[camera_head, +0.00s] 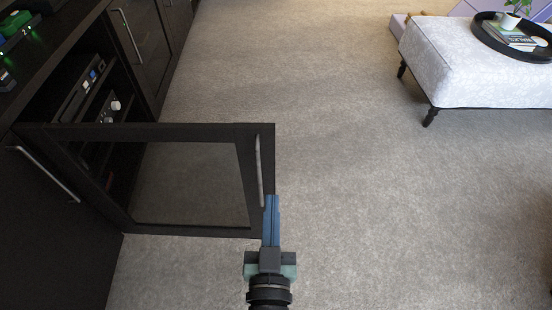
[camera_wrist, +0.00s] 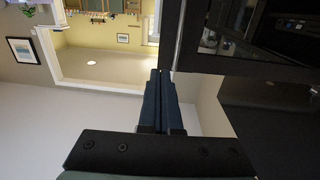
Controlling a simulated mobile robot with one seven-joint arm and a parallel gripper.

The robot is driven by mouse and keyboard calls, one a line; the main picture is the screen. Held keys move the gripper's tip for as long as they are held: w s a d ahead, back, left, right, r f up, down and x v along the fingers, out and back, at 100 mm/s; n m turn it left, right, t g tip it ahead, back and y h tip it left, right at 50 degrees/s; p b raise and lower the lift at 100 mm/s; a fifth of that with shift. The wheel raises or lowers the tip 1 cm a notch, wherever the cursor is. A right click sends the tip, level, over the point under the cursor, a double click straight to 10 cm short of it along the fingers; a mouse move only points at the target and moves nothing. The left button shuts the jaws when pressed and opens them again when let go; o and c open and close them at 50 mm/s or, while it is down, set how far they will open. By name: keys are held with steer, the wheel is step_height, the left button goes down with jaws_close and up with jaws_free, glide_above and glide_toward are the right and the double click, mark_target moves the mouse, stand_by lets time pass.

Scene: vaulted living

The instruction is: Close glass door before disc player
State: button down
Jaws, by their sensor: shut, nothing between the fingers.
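The glass door (camera_head: 190,131) has a dark frame and stands wide open, sticking out from the dark cabinet over the carpet. Its metal bar handle (camera_head: 260,172) is near the free edge. My gripper (camera_head: 272,200) is shut and empty, with its blue fingers beside that free edge, close to the handle's lower end; I cannot tell whether they touch. The wrist view shows the shut fingers (camera_wrist: 160,78) just left of the door's dark frame (camera_wrist: 235,62). A boxy device (camera_head: 84,88), possibly the disc player, sits on a shelf in the open compartment.
Another device with a round knob (camera_head: 114,106) sits lower in the compartment. Neighbouring cabinet doors, near (camera_head: 45,210) and far (camera_head: 140,50), are closed. A white ottoman (camera_head: 470,75) with a dark tray (camera_head: 484,32) stands at the upper right. The carpet (camera_head: 340,180) between is clear.

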mark_target(274, 145)
steer(key=w+b, duration=0.1)
steer(key=w, duration=0.7)
steer(key=w+b, duration=0.1)
steer(key=w, duration=0.2)
steer(key=shift+w+d+b, duration=0.35)
steer(key=shift+w+d, duration=0.05)
